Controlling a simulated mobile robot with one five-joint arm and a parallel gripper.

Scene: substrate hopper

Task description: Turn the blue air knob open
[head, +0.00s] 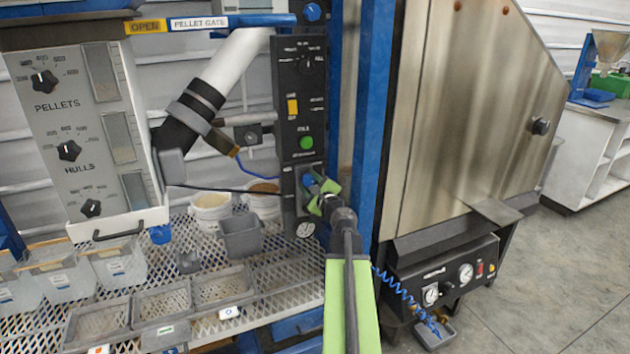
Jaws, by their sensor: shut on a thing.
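The blue air knob (309,181) sits low on the dark control panel (290,128), above a small round gauge (305,229). My gripper (320,190), with green fingers, reaches up to it from below right and is shut on it. The fingers cover part of the knob, so its pointer and exact angle cannot be read.
A blue upright post (368,130) stands just right of the panel, before a steel hopper (465,120). A pellets and hulls dial box (75,130) hangs at left. Below, a mesh shelf (275,280) holds grey trays (160,305) and tubs.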

